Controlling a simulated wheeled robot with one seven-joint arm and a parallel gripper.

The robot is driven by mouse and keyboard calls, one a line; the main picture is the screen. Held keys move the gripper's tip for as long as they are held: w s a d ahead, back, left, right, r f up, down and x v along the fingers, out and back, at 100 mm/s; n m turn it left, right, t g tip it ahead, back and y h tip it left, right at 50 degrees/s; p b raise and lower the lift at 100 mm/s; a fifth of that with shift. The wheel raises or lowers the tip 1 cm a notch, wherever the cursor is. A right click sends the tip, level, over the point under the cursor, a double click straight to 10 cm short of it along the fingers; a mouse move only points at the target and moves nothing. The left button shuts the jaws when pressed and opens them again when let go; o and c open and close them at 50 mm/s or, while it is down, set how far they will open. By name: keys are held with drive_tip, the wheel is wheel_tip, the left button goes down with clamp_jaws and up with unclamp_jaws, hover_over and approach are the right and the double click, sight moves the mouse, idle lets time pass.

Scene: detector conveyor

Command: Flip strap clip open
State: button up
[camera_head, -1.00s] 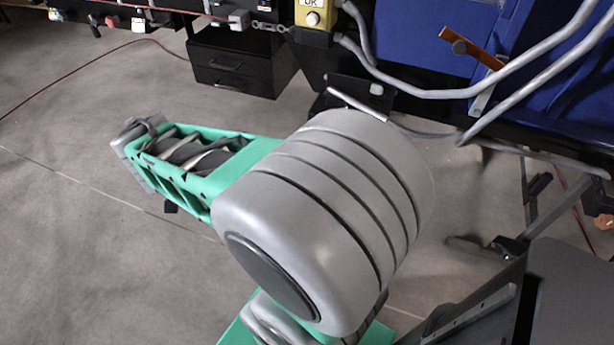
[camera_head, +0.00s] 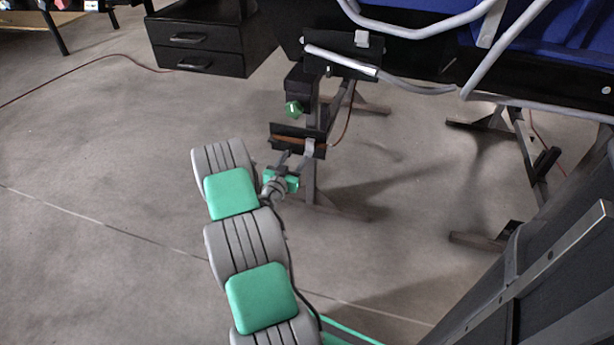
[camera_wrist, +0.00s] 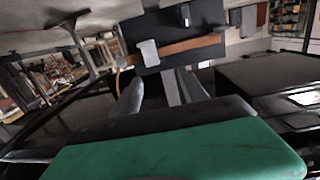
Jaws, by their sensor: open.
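A black plate (camera_head: 283,130) on a stand carries an orange-brown strap (camera_head: 290,139), with a light grey strap clip (camera_head: 309,148) at its right part. In the wrist view the plate (camera_wrist: 210,17), the strap (camera_wrist: 195,44) and the clip (camera_wrist: 149,52) show ahead of my gripper (camera_wrist: 160,78). The clip lies across the strap there; I cannot tell whether it is latched. My gripper (camera_head: 284,162) is open and empty in front of the plate, just left of the clip in the head view. A small gap seems to remain between the fingertips and the clip.
A green knob (camera_head: 293,109) sits on a dark box above the plate. A black drawer cabinet (camera_head: 205,45) stands at the back left. Stand legs (camera_head: 335,207) spread on the floor below.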

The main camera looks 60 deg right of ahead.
drive_tip(key=t, duration=0.1)
approach(308, 149)
drive_tip(key=d+f+b, duration=0.1)
drive_tip(key=d+b, duration=0.1)
drive_tip(key=d, duration=0.5)
drive_tip(key=shift+w+f+n, duration=0.3)
drive_tip(key=shift+f+n, duration=0.05)
drive_tip(key=shift+n, duration=0.05)
drive_tip(key=shift+c, duration=0.4)
drive_tip(key=shift+a, duration=0.1)
clamp_jaws()
